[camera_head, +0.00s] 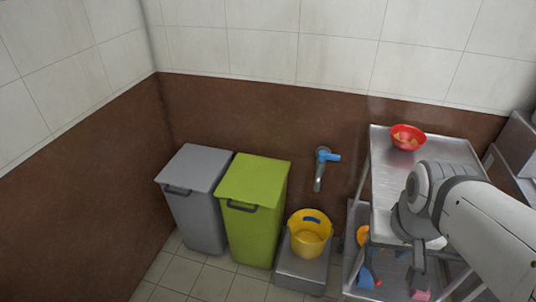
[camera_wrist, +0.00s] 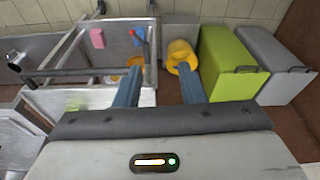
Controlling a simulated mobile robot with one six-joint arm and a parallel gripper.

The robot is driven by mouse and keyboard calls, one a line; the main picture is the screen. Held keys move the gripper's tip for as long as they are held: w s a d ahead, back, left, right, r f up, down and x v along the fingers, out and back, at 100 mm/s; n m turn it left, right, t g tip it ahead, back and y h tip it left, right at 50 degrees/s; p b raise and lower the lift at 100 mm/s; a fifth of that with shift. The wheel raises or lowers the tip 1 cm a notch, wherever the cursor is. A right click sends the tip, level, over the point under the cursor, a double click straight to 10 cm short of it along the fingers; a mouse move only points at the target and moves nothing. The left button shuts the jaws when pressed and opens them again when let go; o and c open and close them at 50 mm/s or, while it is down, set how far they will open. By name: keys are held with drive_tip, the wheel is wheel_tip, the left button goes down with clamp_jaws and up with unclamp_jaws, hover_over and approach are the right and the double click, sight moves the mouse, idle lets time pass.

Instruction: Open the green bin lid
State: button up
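The green bin (camera_head: 255,225) stands against the brown wall, left of centre in the head view. Its flat green lid (camera_head: 253,182) is closed, with a dark handle (camera_head: 241,207) at the front edge.
A grey bin (camera_head: 203,215) stands directly left of the green one. A yellow bucket (camera_head: 310,236) sits on a grey block (camera_head: 300,270) to the right, below a blue-handled tap (camera_head: 322,160). A metal cart (camera_head: 390,150) carries a red bowl (camera_head: 408,137). Tiled floor (camera_head: 215,282) in front is clear.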

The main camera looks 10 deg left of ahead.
drive_tip(key=w+a+f+n+t+y+b, duration=0.1)
drive_tip(key=w+a+f+n+t+b, duration=0.25)
drive_tip(key=w+f+b, duration=0.45)
drive_tip(key=w+a+f+n+t+b, duration=0.2)
drive_tip(key=w+f+n+b, duration=0.2)
drive_tip(key=w, duration=0.9)
drive_tip(key=w+a+f+n+t+y+b, duration=0.1)
drive_tip(key=w+a+f+n+t+b, duration=0.15)
drive_tip(key=w+f+b, duration=0.55)
drive_tip(key=n+g+y+b, duration=0.2)
drive_tip(key=n+y+b, duration=0.8)
drive_tip(key=n+b, duration=0.15)
hover_over(247, 210)
drive_tip(key=d+p, duration=0.1)
drive_tip(key=d, duration=0.9)
wheel_tip(247, 210, down, 18)
drive_tip(key=r, duration=0.1)
drive_tip(key=a+f+n+g, duration=0.1)
drive_tip(key=s+a+f+n+y+b, duration=0.1)
drive_tip(key=a+f, duration=0.1)
drive_tip(key=s+a+f+n+g+y+b, duration=0.1)
drive_tip(key=shift+a+f+g, duration=0.3)
drive_tip(key=shift+f, duration=0.05)
drive_tip(key=shift+n, duration=0.25)
drive_tip(key=b+x, duration=0.2)
drive_tip(key=x, duration=0.6)
drive_tip(key=shift+s+r, duration=0.15)
